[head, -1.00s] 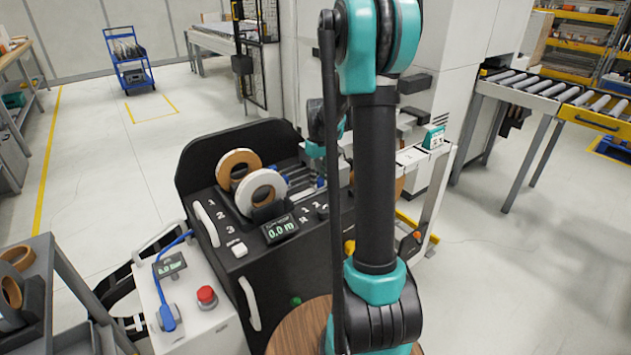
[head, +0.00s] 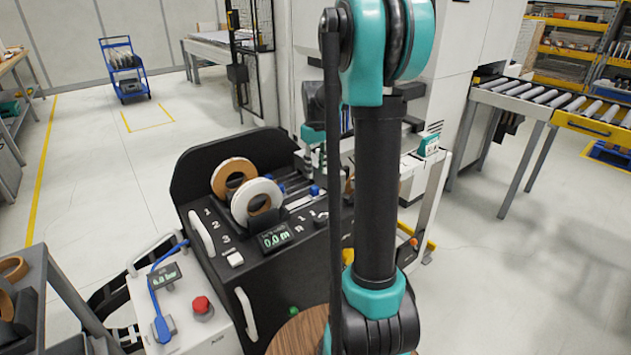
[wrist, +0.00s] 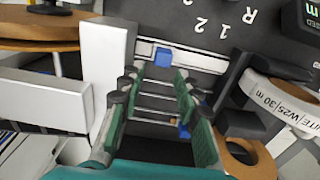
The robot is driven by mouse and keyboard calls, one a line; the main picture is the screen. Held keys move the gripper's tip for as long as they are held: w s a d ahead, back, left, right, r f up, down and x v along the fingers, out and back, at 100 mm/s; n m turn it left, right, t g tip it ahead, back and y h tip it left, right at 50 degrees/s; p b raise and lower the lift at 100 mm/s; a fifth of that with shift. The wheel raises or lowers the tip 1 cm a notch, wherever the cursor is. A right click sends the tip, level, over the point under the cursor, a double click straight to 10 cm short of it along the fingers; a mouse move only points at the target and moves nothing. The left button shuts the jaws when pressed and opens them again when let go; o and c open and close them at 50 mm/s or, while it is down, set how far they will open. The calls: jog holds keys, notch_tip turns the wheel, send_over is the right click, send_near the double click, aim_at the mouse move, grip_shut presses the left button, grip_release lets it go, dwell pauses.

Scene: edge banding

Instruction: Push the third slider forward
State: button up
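A blue slider knob (wrist: 163,57) sits in a light slotted strip at the end of the rails in the wrist view. It lies further along the row than the printed 1 and 2; I see no 3 beside it. My gripper (wrist: 160,78) is open, its green-padded fingers spread over the rails, with the knob in line with the gap just beyond the tips. I cannot tell whether they touch anything. Another blue piece (wrist: 184,131) shows between the fingers, lower right. In the head view, a blue knob (head: 314,190) shows near the rails; my arm hides part of the panel.
The black machine (head: 185,165) carries a brown roll (head: 221,174) and a white roll (head: 243,196) beside the rails; the white roll (wrist: 268,97) is close right of my gripper. A pale block (wrist: 105,60) stands close left. A control box (head: 212,335) with a red button stands front left.

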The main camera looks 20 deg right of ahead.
aim_at(315, 186)
jog(key=shift+r, duration=2.15)
jog(key=s+a+f, duration=0.1)
jog(key=s+f, duration=0.1)
jog(key=s, duration=0.2)
jog(key=s+a+f+m+t, duration=0.1)
jog(key=s+f, duration=0.1)
jog(key=s, duration=0.2)
jog(key=s+f+m+t, duration=0.1)
jog(key=s+f, duration=0.1)
jog(key=s, duration=0.3)
jog(key=shift+s+a, duration=0.1)
jog(key=shift+a, duration=0.3)
jog(key=s+a+f+m+t, duration=0.1)
jog(key=s+f+m+t, duration=0.1)
jog(key=s+f, duration=0.6)
jog(key=s, duration=0.5)
jog(key=shift+s+a, duration=0.3)
jog(key=shift+a, duration=0.1)
